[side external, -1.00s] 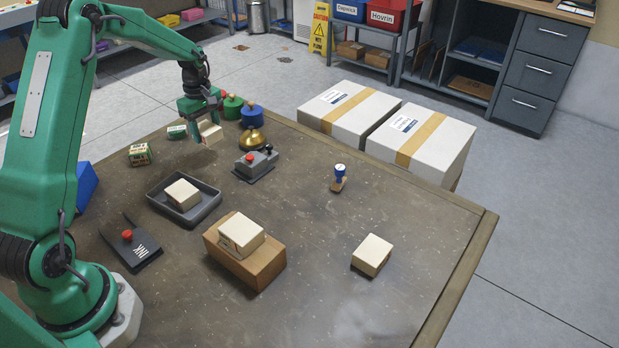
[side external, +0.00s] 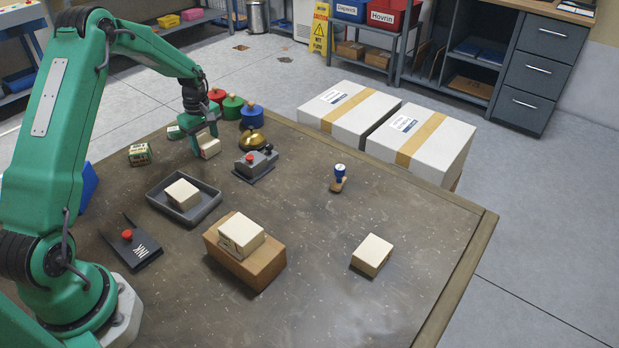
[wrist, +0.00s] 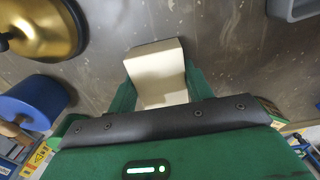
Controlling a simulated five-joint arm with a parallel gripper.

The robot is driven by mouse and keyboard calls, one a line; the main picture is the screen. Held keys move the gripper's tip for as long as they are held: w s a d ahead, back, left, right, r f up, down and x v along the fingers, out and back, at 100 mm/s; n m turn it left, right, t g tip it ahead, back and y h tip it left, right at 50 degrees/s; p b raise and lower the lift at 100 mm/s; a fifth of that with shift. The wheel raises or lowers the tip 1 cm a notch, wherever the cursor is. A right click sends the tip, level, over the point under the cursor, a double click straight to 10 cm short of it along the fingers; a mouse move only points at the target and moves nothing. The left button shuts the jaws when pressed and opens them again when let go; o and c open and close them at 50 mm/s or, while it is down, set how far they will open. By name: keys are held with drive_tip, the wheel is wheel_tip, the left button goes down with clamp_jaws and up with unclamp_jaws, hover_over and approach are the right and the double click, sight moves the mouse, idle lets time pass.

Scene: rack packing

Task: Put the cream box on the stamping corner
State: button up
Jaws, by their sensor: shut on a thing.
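My gripper (side external: 201,144) is shut on a cream box (side external: 209,149) at the far left part of the table. The box also shows between the fingers in the wrist view (wrist: 157,72). It is low over the tabletop; I cannot tell whether it touches. Other cream boxes stand in the grey tray (side external: 205,211), on a brown block (side external: 258,268) and on the bare table at the right (side external: 372,256). A blue-topped stamp (side external: 340,177) stands upright near the far right. No marking clearly shows which spot is the stamping corner.
The table's right side is mostly clear.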

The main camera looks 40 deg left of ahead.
sight(205, 141)
drive_tip(key=shift+f, duration=0.1)
drive_tip(key=o, duration=1)
wheel_tip(205, 141, up, 12)
idle(0.5)
drive_tip(key=shift+r, duration=0.25)
